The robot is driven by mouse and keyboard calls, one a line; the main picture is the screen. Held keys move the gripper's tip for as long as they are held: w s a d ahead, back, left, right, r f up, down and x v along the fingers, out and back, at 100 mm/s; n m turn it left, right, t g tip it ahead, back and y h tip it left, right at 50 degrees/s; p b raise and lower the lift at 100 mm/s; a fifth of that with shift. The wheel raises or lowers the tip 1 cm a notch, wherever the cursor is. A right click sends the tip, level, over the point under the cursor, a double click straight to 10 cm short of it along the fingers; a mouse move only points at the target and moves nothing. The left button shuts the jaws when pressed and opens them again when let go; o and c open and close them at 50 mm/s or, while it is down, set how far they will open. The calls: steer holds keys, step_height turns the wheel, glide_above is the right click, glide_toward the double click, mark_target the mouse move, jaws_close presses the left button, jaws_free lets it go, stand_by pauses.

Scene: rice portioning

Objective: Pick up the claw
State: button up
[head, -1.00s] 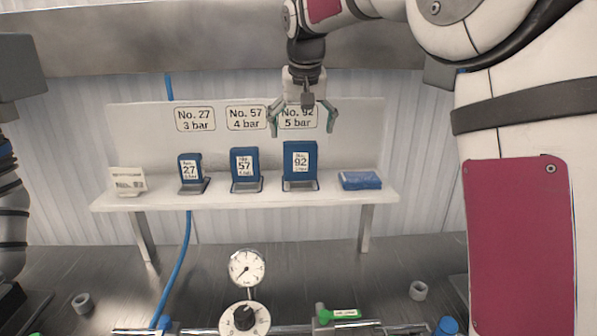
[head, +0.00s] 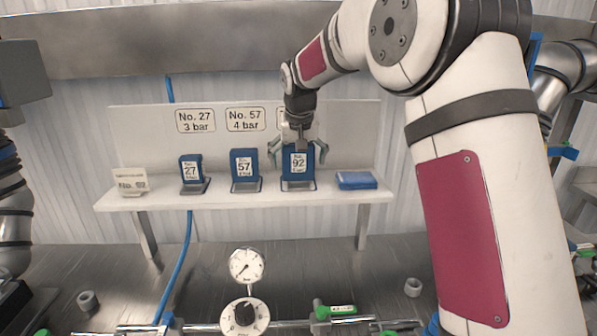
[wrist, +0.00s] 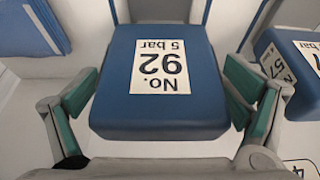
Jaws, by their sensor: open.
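No part plainly recognisable as a claw shows apart from the blue blocks. A blue block labelled No. 92, 5 bar (head: 298,161) stands on the white shelf in a grey holder; its label also shows upside down in the wrist view (wrist: 160,115). My gripper (head: 295,150) is open, its green-padded fingers on either side of this block. In the wrist view, the fingers (wrist: 160,105) flank the block with visible gaps. Blue blocks No. 57 (head: 245,170) and No. 27 (head: 191,170) stand in holders to the left.
The white shelf (head: 230,201) also carries a white card (head: 132,181) at left and a flat blue block (head: 356,180) at right. Below are a pressure gauge (head: 247,265), a dial (head: 245,316), a green-tagged part (head: 342,309) and grey rings (head: 88,301). A blue hose (head: 186,250) hangs down.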

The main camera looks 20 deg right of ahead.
steer(key=c, duration=1.7)
